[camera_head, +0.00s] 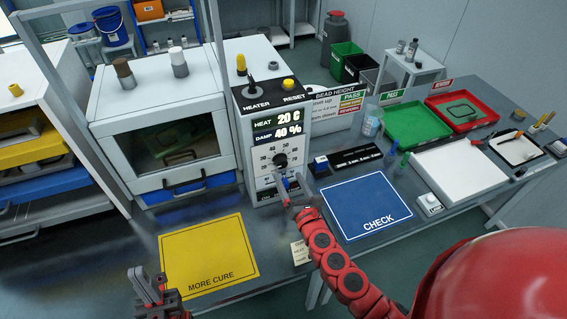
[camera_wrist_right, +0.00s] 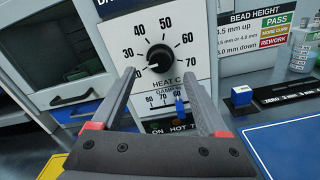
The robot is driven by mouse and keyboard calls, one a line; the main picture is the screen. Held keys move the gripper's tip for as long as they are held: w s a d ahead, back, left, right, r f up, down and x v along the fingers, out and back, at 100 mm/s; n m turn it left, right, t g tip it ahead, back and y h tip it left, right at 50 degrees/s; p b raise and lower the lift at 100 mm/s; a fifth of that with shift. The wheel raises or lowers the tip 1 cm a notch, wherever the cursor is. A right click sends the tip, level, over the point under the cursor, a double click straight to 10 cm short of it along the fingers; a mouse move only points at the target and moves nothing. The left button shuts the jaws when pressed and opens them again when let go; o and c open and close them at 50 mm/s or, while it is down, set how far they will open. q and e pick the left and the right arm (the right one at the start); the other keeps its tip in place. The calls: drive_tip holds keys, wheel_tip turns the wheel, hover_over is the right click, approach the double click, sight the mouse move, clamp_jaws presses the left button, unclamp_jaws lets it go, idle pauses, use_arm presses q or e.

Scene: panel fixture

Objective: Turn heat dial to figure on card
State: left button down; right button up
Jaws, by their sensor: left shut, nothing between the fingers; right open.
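The black heat dial (camera_head: 281,160) is on the front of the white heater unit (camera_head: 262,192), under a display reading HEAT 20 C and DAMP 40 %. In the right wrist view the dial (camera_wrist_right: 159,57) sits inside a scale of numbers up to 70. My right gripper (camera_head: 287,183) is open in front of the panel, its fingertips (camera_wrist_right: 159,75) spread either side of and just below the dial, with nothing between them. A small pale card (camera_head: 300,252) lies at the table's front edge, its figure unreadable. My left gripper (camera_head: 146,281) is shut and empty at lower left.
A damp slider with a blue knob (camera_wrist_right: 180,107) is below the dial. A yellow MORE CURE mat (camera_head: 208,252) and blue CHECK mat (camera_head: 365,205) flank the unit. A glass-fronted oven (camera_head: 165,125) stands left. Green (camera_head: 418,124) and red (camera_head: 462,110) trays are right.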

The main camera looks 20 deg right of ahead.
sight(283, 165)
drive_tip(key=w, duration=0.5)
drive_tip(key=shift+w+a, duration=0.1)
drive_tip(key=shift+w, duration=0.25)
clamp_jaws()
